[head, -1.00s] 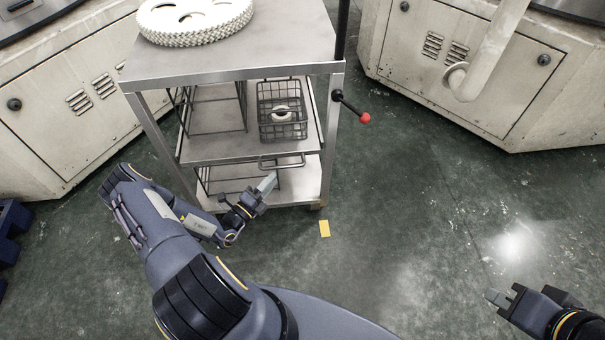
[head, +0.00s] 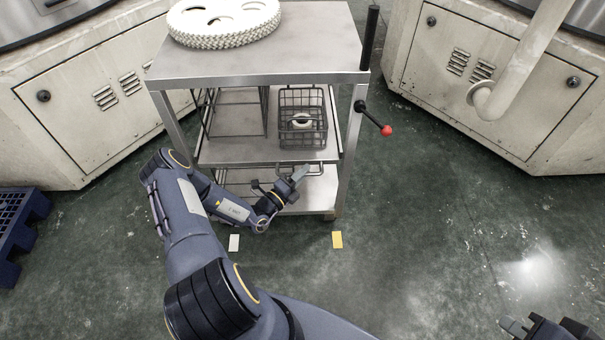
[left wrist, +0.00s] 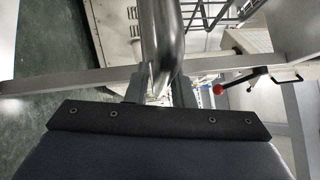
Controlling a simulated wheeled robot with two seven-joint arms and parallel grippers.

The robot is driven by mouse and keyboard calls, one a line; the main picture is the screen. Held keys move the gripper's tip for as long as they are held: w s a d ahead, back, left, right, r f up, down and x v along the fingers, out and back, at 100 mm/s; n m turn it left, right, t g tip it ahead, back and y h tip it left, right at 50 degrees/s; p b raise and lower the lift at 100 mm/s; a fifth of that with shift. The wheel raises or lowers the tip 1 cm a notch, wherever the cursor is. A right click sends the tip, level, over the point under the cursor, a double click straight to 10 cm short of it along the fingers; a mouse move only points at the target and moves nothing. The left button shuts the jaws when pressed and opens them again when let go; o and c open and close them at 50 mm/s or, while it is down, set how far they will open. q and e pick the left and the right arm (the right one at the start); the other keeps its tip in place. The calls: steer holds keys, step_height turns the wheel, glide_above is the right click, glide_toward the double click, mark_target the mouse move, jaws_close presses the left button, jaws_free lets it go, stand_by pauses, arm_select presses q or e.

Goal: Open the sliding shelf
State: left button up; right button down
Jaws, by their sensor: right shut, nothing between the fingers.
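The sliding shelf (head: 233,150) is the middle grey tray of a metal cart, pushed in under the cart's top. Its bar handle (head: 316,169) sticks out below its front edge. My left gripper (head: 301,173) is at the left part of this handle in the head view. In the left wrist view, the two fingers (left wrist: 159,88) stand apart on either side of the dark handle bar (left wrist: 160,35), with a thin bright gap beside it. Whether a finger touches the bar is unclear. My right gripper (head: 510,326) is shut and empty at the bottom right, partly cut off.
A wire basket (head: 303,122) holding a white ring stands on the shelf, beside a wire rack (head: 232,112). A toothed white disc (head: 225,22) lies on the cart top. A red-knobbed lever (head: 386,130) juts from the cart's right side. Open floor (head: 430,230) lies right.

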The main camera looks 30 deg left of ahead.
arm_select(q)
jaws_close()
steer(key=s+d+p, duration=0.1)
steer(key=s+d, duration=0.4)
steer(key=s, duration=0.4)
steer(key=s+d+p, duration=0.2)
steer(key=s+d, duration=0.4)
steer(key=s, duration=0.3)
steer(key=shift+s, duration=0.15)
steer(key=shift+d, duration=0.1)
steer(key=shift+o, duration=1.6)
jaws_free()
steer(key=shift+s, duration=0.1)
steer(key=v, duration=0.7)
steer(key=shift+s, duration=0.3)
